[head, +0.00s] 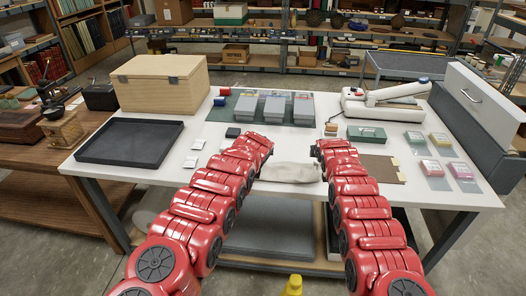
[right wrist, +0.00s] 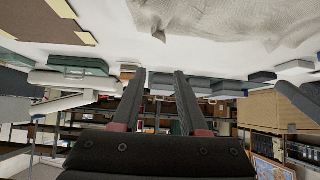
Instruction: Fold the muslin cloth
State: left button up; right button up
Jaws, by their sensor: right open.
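The pale muslin cloth (head: 290,172) lies on the white table between my two forearms, near the front edge. In the right wrist view the cloth (right wrist: 235,20) shows upside down at the top, with soft wrinkles and an uneven edge. My right gripper (right wrist: 160,74) is open, with two dark fingers apart and nothing between them. The cloth lies apart from its fingertips in that picture. In the head view both red arms reach over the table on either side of the cloth.
A black tray (head: 128,141) and a wooden box (head: 162,82) stand at left. Grey boxes (head: 273,108) on a green mat stand behind. A brown board (head: 381,169), a green box (head: 366,134) and a white device (head: 385,101) are at right.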

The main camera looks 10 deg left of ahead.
pick_arm(q)
jog(key=o, duration=0.5)
jog(key=shift+f, duration=0.1)
pick_arm(e)
jog(key=o, duration=0.5)
jog(key=shift+w+f, duration=0.1)
pick_arm(q)
jog(key=o, duration=0.4)
pick_arm(e)
jog(key=o, duration=0.4)
pick_arm(q)
notch_tip(320, 180, up, 8)
jog(key=p, duration=0.8)
pick_arm(e)
notch_tip(320, 180, up, 8)
jog(key=shift+r, duration=0.1)
